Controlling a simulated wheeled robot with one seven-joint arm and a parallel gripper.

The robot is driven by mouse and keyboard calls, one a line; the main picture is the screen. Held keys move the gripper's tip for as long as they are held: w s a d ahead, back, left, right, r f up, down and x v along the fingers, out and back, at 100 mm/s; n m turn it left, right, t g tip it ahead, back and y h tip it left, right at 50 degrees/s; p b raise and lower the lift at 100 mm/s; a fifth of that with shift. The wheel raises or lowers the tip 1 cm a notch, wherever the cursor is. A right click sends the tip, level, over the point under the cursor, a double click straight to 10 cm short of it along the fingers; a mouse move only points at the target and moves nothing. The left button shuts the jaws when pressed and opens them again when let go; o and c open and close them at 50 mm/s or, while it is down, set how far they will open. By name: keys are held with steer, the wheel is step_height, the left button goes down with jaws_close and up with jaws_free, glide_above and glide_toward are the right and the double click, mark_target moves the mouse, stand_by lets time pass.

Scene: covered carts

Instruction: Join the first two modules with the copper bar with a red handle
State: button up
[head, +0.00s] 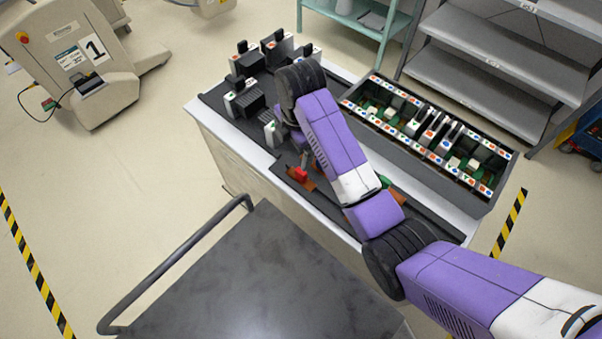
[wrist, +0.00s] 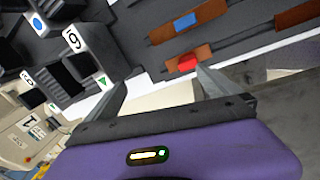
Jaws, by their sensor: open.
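The copper bar with a red handle (wrist: 187,63) lies on the dark top of the cart, just beyond my fingertips in the wrist view. Its red handle (head: 300,174) shows in the head view beside my arm. My gripper (wrist: 160,88) is open and empty, with the red handle nearer its right finger. In the head view my arm mostly hides the gripper. Several dark modules with white label plates (head: 245,98) stand at the cart's far left end. One module with a numbered plate and a green triangle (wrist: 88,55) is close to my left finger in the wrist view.
A copper bar with a blue handle (wrist: 185,21) lies beside the red-handled one. A green handle (head: 385,181) shows right of my arm. A long tray of labelled parts (head: 490,207) runs along the cart's right side. Grey shelves (head: 490,85) stand behind.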

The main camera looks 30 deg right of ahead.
mark_target(301, 171)
steer(key=s+n+g, duration=0.1)
steer(key=s, duration=0.1)
steer(key=s+f+n+g, duration=0.1)
steer(key=s, duration=0.1)
steer(key=shift+s+d+f+n, duration=0.1)
steer(key=shift+s+n, duration=0.05)
steer(key=shift+n, duration=0.15)
steer(key=shift+d+f+p, duration=0.15)
steer(key=shift+f+p, duration=0.65)
steer(key=shift+f, duration=3)
steer(key=c, duration=1.2)
steer(key=shift+w+r, duration=0.1)
steer(key=shift+w, duration=0.1)
